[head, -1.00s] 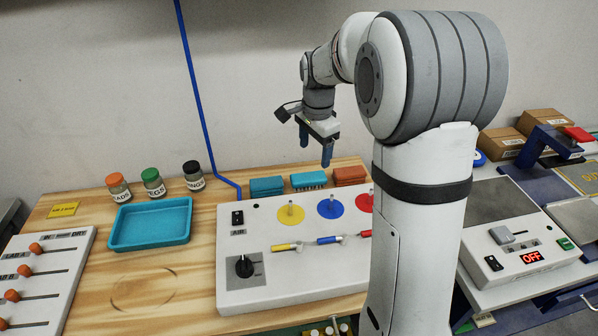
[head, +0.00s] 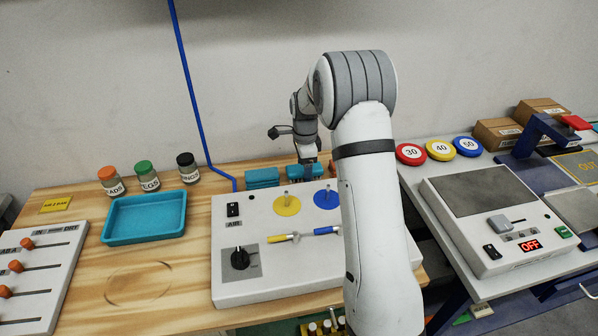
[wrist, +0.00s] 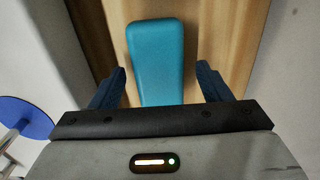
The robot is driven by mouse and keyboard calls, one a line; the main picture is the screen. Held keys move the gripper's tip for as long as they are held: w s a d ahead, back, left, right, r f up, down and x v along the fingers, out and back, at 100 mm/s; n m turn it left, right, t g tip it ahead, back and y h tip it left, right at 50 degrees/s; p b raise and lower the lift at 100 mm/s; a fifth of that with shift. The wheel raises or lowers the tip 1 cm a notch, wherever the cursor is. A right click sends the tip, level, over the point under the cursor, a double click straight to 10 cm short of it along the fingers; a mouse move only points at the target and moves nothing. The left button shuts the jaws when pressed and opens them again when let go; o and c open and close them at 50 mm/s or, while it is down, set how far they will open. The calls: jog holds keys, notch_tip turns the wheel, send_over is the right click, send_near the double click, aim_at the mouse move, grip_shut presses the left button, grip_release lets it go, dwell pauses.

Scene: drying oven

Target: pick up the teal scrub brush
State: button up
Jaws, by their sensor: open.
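The teal scrub brush (head: 293,172) lies on the wooden bench behind the white panel, partly hidden by my gripper in the head view. In the wrist view a smooth teal block (wrist: 156,50), seemingly the brush's back, lies lengthwise between my fingers. My gripper (wrist: 160,75) is open and points down, with one blue finger on each side of the block and a gap on both sides. In the head view my gripper (head: 309,175) is low over the brush. I cannot tell whether the fingers reach down to its sides.
Another teal block (head: 262,176) lies just left of the brush; an orange one is mostly hidden at right. The white panel (head: 228,287) with colored discs on posts stands in front. A teal tray (head: 112,233) and three jars stand left.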

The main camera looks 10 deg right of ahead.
jog(key=shift+f, duration=0.45)
jog(key=c, duration=1.1)
notch_tip(320, 180, up, 10)
jog(key=shift+r+b, duration=0.1)
jog(key=shift+b, duration=0.25)
